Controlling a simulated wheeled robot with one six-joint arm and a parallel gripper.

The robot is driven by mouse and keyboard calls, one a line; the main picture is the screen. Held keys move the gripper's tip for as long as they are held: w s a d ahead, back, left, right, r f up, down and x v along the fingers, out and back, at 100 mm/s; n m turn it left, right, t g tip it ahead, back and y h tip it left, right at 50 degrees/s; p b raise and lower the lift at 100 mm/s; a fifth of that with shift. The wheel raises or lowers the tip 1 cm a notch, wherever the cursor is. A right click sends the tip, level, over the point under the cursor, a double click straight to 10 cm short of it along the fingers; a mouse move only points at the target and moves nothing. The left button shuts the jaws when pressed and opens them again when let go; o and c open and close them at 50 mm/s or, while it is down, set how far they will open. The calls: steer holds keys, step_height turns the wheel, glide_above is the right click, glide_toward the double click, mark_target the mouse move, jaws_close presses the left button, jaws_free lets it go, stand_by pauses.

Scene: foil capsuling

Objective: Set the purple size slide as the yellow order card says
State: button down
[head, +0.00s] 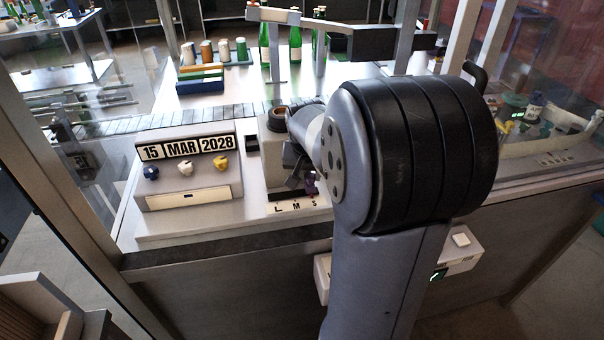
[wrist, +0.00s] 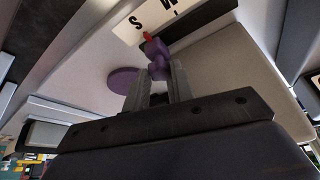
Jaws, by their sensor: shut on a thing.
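The purple size slide (wrist: 157,62) has a small red pointer and shows between my fingertips in the wrist view. My gripper (wrist: 158,76) is shut on it. In the head view the slide (head: 311,183) is a small purple shape, partly hidden by my arm. A white size scale (head: 292,208) with L, M and S lies below it. The slide is at the S end, and in the wrist view the pointer is nearest the S of the scale (wrist: 150,18). I cannot make out a yellow order card in either view.
A date panel (head: 185,147) reading 15 MAR 2028, with blue, white and yellow knobs, stands to the left. Behind it run a conveyor (head: 130,122) and green bottles (head: 295,45). A purple disc (wrist: 125,80) lies beside the slide.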

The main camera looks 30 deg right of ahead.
steer(key=shift+s+d, duration=0.1)
steer(key=shift+d, duration=0.3)
steer(key=shift+a, duration=0.15)
steer(key=c, duration=1.2)
jaws_free()
steer(key=shift+o, duration=0.2)
steer(key=v, duration=1)
steer(key=shift+s+r, duration=0.2)
steer(key=shift+r, duration=0.15)
steer(key=shift+f, duration=0.15)
